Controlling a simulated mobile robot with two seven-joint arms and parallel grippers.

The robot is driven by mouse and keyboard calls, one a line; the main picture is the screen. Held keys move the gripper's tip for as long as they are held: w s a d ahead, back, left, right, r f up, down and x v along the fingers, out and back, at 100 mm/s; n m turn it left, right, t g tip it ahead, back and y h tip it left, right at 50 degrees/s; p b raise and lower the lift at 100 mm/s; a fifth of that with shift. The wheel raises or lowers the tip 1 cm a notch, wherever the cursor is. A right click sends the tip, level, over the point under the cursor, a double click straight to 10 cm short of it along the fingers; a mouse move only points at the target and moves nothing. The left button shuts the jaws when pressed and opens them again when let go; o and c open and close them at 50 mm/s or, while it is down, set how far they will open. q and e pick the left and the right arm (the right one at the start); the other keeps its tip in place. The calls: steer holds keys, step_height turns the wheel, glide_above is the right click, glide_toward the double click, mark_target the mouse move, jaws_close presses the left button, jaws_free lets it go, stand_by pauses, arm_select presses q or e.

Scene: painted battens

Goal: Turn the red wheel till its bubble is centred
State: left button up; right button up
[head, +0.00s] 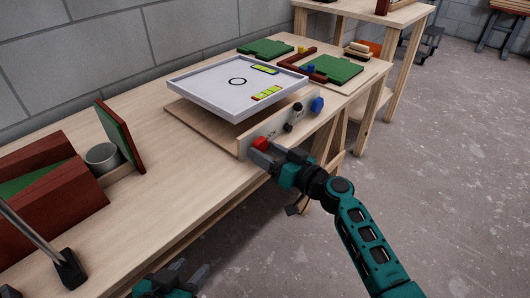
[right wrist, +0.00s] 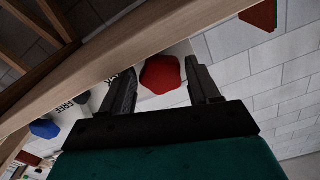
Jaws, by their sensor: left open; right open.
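The red wheel (head: 260,143) sits at the left end of the pale front panel (head: 283,126). My right gripper (head: 256,152) is open at the red wheel. In the right wrist view the red wheel (right wrist: 161,75) shows between the two fingertips (right wrist: 160,80), with gaps on both sides; I cannot tell how deep it is between them. A white tilting tray (head: 212,86) above the panel carries two yellow-green vials, one at the back (head: 264,70) and one at the front (head: 267,93). Their bubbles are too small to place. My left gripper (head: 188,270) is open, low at the bottom edge.
A black knob (head: 293,124) and a blue wheel (head: 317,104) are to the right on the panel. A metal cup (head: 103,157) and red-brown and green blocks (head: 52,190) stand on the bench's left. Green boards (head: 335,69) lie behind the tray. The floor at right is clear.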

steer(key=shift+w+a, duration=0.2)
steer(key=shift+a, duration=0.05)
steer(key=shift+c, duration=0.4)
steer(key=c, duration=0.7)
steer(key=shift+w+d+n, duration=0.1)
steer(key=shift+d+n, duration=0.05)
steer(key=shift+n, duration=3.25)
